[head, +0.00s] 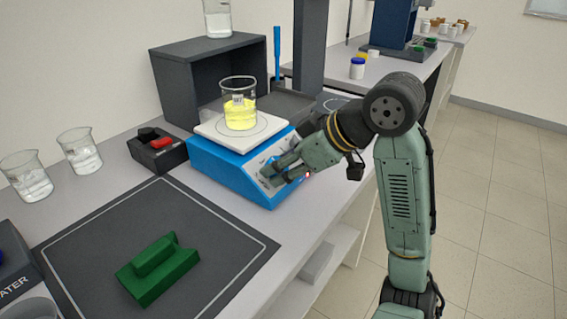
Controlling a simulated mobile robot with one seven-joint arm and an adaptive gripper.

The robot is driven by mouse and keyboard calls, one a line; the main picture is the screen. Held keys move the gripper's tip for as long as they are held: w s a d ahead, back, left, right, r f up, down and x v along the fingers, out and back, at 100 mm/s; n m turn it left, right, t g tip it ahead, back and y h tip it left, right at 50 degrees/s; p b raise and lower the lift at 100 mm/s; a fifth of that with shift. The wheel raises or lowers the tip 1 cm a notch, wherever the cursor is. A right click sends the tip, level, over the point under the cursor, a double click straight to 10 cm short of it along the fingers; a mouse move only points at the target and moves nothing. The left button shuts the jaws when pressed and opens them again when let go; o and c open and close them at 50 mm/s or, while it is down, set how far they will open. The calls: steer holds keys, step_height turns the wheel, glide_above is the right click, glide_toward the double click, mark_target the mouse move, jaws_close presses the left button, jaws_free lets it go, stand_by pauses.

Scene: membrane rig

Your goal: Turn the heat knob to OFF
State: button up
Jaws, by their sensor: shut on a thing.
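The blue hot plate stirrer (217,168) stands on the bench with a white top plate (212,125). A beaker of yellow liquid (239,105) stands on that plate. My gripper (277,172) is at the sloped front panel of the hot plate, shut on a knob there. The fingers hide most of the knob, so its pointer and setting cannot be read. The panel's labels are too small to read. A small red light (307,175) shows at the right end of the panel.
A dark mat (205,230) with a green block (158,270) lies in front. Two beakers (80,150) and a black box with a red part (158,150) are at left. A dark shelf box (185,75) stands behind. The bench edge runs below my gripper.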

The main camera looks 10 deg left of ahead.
stand_by(0.3)
steer(key=o, duration=1.2)
steer(key=shift+c, duration=0.2)
steer(key=shift+d+r, duration=0.1)
steer(key=v, duration=1.1)
steer(key=shift+d+r, duration=0.25)
steer(key=shift+r, duration=0.05)
steer(key=shift+s+d, duration=0.1)
